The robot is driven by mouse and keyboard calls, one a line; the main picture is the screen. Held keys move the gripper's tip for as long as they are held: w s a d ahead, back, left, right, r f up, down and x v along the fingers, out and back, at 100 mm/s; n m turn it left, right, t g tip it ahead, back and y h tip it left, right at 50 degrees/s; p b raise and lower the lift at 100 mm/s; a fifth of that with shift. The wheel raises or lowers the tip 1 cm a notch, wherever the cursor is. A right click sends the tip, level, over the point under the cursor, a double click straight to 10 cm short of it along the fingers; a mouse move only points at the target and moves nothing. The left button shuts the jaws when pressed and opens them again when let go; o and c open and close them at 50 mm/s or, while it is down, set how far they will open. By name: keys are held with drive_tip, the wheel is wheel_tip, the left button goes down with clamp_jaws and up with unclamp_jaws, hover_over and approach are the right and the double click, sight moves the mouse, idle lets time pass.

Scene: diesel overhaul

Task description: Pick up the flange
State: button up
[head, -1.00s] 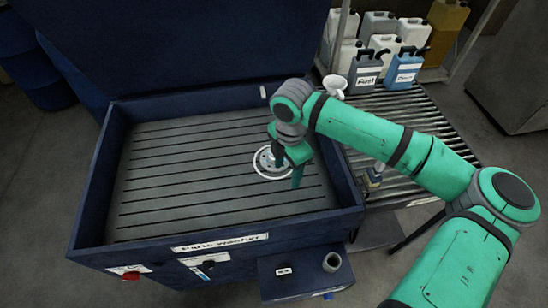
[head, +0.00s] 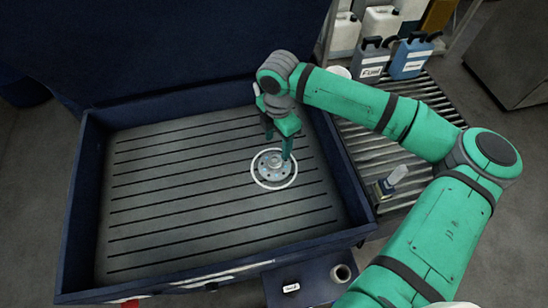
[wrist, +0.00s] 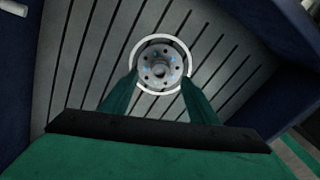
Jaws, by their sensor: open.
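The flange (head: 273,168) is a grey metal disc with a raised centre hub and a ring of holes. It lies flat on the slatted floor of the blue parts washer (head: 215,258), in the right part of the basin, with a white ring around it. In the wrist view the flange (wrist: 161,67) shows bluish specks and lies just beyond the fingertips. My gripper (head: 279,150) is open and empty, above the flange's upper edge in the head view. Its two green fingers also show in the wrist view (wrist: 161,80), spread to either side of the flange's near edge.
The washer's blue walls and raised lid (head: 190,45) enclose the basin. A roller rack (head: 385,165) with a small bottle (head: 391,181) stands to the right, with several jugs (head: 411,56) behind it. The slatted floor left of the flange is clear.

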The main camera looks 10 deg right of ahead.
sight(275, 160)
drive_tip(key=f, duration=0.3)
drive_tip(key=shift+s+a+f, duration=0.2)
drive_tip(key=shift+s+f, duration=0.15)
drive_tip(key=shift+f, duration=0.05)
drive_tip(key=shift+a+f, duration=0.15)
drive_tip(key=shift+f, duration=1.15)
drive_tip(key=shift+a+f, duration=0.1)
drive_tip(key=shift+f, duration=1.2)
drive_tip(key=shift+c, duration=0.2)
clamp_jaws()
drive_tip(key=shift+r, duration=0.1)
